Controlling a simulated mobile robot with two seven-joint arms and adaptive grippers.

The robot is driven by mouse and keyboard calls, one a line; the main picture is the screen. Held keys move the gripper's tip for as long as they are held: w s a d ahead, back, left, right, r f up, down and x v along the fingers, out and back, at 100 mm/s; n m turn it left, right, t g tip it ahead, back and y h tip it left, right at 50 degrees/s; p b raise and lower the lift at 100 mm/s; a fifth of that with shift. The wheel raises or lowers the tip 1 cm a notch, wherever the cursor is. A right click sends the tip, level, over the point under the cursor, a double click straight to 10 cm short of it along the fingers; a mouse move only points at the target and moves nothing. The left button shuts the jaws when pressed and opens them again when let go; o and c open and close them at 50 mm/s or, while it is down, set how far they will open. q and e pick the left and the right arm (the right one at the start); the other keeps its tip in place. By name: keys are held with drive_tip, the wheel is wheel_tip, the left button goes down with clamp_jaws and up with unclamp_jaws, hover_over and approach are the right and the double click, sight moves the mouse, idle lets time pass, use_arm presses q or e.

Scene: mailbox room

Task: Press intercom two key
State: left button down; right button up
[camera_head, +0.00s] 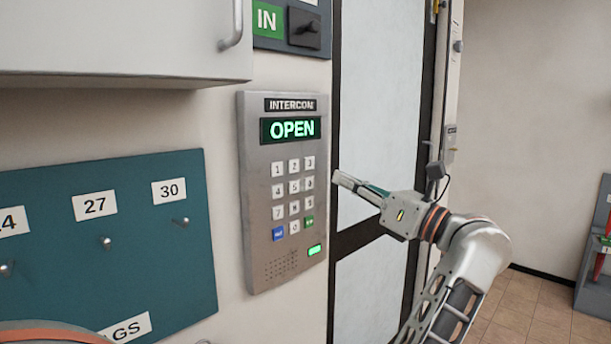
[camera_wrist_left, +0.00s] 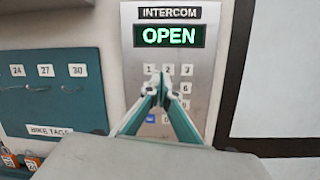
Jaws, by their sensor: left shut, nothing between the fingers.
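The intercom (camera_head: 284,190) is a grey metal wall panel with a lit green display (camera_head: 290,129) reading OPEN. Its two key (camera_head: 294,166) is the middle white key of the top row; it also shows in the left wrist view (camera_wrist_left: 168,69). My left gripper (camera_head: 338,178) is shut and empty, its tips pointing at the panel and apart from the keys in the head view. In the left wrist view the closed fingertips (camera_wrist_left: 161,82) appear just below the one and two keys and hide part of the lower keypad. My right gripper is not in view.
A teal board (camera_head: 130,240) with numbered hooks hangs left of the intercom. A white cabinet (camera_head: 120,40) juts out above left. A dark-framed door (camera_head: 378,120) stands right of the panel. Padlocks (camera_wrist_left: 32,161) hang at lower left in the left wrist view.

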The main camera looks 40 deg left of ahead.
use_arm(q)
drive_tip(key=h, duration=0.1)
drive_tip(key=w+n+t+h, duration=0.1)
drive_tip(key=shift+w+d+r+n+h, duration=0.15)
drive_tip(key=shift+d+n+h, duration=0.15)
drive_tip(key=shift+d+h, duration=0.1)
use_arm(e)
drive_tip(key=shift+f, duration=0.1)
use_arm(q)
drive_tip(key=shift+a, duration=0.1)
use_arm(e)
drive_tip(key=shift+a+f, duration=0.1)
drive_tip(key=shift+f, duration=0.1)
